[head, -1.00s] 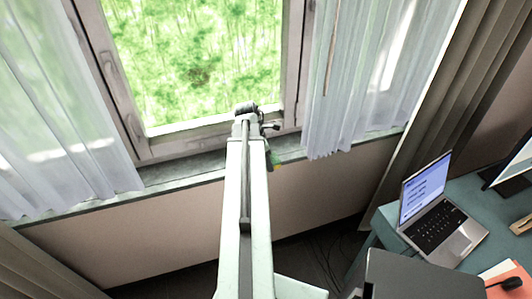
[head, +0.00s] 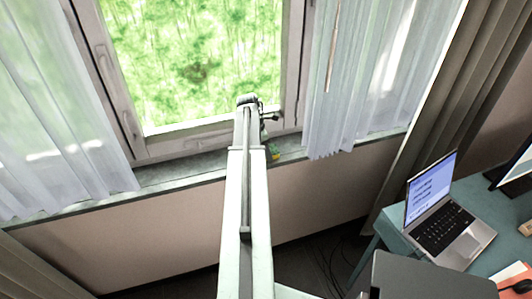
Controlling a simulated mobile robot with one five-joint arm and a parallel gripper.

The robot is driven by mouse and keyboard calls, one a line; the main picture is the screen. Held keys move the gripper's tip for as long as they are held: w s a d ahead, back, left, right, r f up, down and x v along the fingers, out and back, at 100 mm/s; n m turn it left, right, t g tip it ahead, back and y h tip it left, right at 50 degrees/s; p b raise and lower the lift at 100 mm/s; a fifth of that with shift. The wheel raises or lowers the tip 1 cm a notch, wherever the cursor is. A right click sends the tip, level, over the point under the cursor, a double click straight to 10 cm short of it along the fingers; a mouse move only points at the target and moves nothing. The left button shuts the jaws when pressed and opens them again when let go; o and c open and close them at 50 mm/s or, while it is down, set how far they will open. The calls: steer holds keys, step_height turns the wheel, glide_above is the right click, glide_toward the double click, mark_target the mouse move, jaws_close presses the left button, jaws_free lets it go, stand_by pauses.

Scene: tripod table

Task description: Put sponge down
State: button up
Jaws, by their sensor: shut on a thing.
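The sponge (head: 275,155) is a small green and yellow piece, showing just right of my arm, in front of the window sill. My gripper (head: 270,147) is mostly hidden behind my arm; only a bit of it shows at the arm's right edge, by the sponge. It is shut on the sponge. Most of the sponge is hidden too, and I cannot tell whether it touches the sill. No tripod table can be made out.
The grey window sill (head: 180,177) runs below the window, with white curtains (head: 365,75) on both sides. A teal desk (head: 395,232) with an open laptop (head: 445,228) stands at the right. Dark floor shows below the wall.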

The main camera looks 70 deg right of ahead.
steer(key=o, duration=1.2)
steer(key=p+v, duration=1.1)
steer(key=v, duration=0.1)
steer(key=shift+r+p, duration=0.1)
steer(key=shift+p, duration=0.25)
